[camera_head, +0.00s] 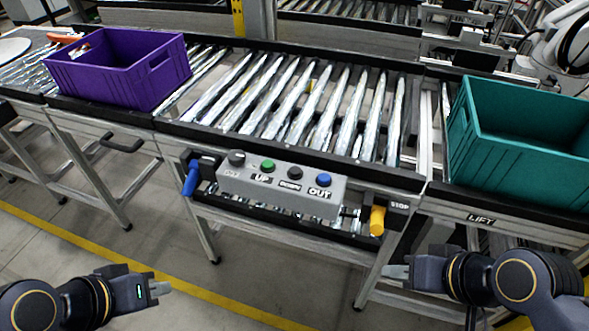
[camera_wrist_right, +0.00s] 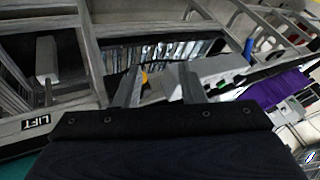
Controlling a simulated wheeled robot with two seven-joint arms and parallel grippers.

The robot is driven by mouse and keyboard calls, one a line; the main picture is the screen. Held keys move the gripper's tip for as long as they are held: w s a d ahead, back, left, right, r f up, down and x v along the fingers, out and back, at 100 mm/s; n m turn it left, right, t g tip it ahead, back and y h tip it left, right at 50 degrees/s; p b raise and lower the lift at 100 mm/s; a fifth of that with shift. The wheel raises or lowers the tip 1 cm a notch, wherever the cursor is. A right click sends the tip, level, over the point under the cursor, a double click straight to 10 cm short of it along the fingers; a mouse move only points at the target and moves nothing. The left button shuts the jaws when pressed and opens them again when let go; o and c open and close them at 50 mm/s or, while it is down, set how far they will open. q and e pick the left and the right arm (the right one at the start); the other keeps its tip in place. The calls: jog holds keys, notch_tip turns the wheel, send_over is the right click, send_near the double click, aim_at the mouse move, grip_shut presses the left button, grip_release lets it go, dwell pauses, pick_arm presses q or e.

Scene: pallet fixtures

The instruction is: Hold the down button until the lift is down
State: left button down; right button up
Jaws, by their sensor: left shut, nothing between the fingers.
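The grey control box (camera_head: 280,190) is on the front of the conveyor frame. Its top has a dark knob, a green button over UP, a black down button (camera_head: 295,172) over a label that seems to read DOWN, and a blue button over OUT. The lift (camera_head: 480,219), named by its label, is at the right under a teal crate (camera_head: 520,150). My left gripper (camera_head: 162,288) is shut and empty, below and left of the box. My right gripper (camera_head: 392,271) is below and right of the box, touching nothing. In the wrist view its fingers (camera_wrist_right: 158,88) are apart and empty.
A purple crate (camera_head: 120,75) stands on the rollers at the left. A blue handle (camera_head: 191,178) and a yellow stop knob (camera_head: 377,220) flank the box. Frame legs stand below. The floor in front, with a yellow line (camera_head: 220,298), is open.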

jog(key=shift+c, duration=0.3)
grip_shut()
dwell(1.4)
